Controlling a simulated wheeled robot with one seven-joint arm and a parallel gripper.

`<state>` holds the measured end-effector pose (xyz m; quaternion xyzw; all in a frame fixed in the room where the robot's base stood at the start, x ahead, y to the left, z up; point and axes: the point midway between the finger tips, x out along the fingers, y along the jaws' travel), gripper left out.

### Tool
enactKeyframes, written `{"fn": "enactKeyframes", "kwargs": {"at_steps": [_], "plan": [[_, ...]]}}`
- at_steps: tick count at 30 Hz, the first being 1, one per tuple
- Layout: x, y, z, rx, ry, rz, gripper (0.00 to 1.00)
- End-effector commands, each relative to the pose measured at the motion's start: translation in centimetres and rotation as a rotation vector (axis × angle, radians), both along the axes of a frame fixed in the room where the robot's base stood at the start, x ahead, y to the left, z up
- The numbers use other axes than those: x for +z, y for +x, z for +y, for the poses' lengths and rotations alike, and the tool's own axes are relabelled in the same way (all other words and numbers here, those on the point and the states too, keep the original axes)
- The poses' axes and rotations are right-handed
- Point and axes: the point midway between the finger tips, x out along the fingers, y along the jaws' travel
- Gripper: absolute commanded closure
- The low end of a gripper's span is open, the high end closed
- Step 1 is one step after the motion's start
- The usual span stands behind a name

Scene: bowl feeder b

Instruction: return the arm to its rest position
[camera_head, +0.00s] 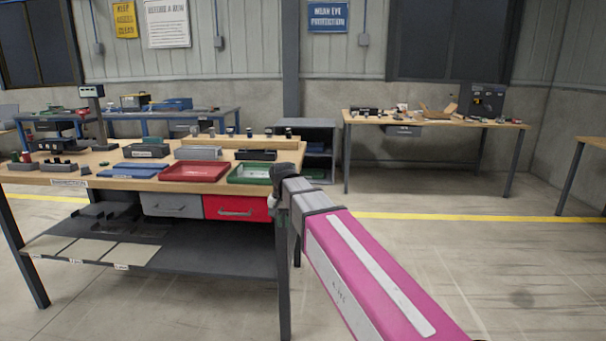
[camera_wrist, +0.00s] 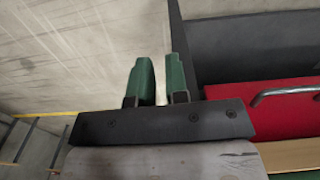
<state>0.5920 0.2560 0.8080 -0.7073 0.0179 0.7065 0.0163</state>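My arm reaches in from the lower right of the head view, with its end beside the front right corner of the near workbench (camera_head: 95,179). My gripper shows in the wrist view (camera_wrist: 160,82) as two green fingers on a dark bar. In the head view the fingers cannot be made out. In the wrist view the red drawer (camera_wrist: 285,120) with its metal handle is just right of the fingers, apart from them.
On the workbench are a red tray (camera_head: 195,172), a green tray (camera_head: 250,174) and a blue tray (camera_head: 135,170). A grey drawer (camera_head: 170,206) hangs beside the red one, above a dark lower shelf (camera_head: 200,255). The floor (camera_head: 480,260) to the right is clear.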

Motion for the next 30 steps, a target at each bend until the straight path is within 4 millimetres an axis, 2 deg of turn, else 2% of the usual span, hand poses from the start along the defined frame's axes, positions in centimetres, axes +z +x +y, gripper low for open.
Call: {"fn": "enactKeyframes", "kwargs": {"at_steps": [1,6,11,18,24,30], "plan": [[-2.1,-0.6,-2.2,-0.003,-0.002,0.005,0.85],[-7.8,-1.6,-8.1,0.007,0.000,0.003,0.85],[-12.7,-3.5,-13.4,0.017,0.001,0.003,0.85],[-19.1,-7.6,-20.5,0.032,0.002,0.002,0.85],[-22.4,-10.5,-24.4,0.042,0.002,-0.003,0.85],[-23.1,-11.3,-25.2,0.046,0.002,-0.003,0.85]]}}
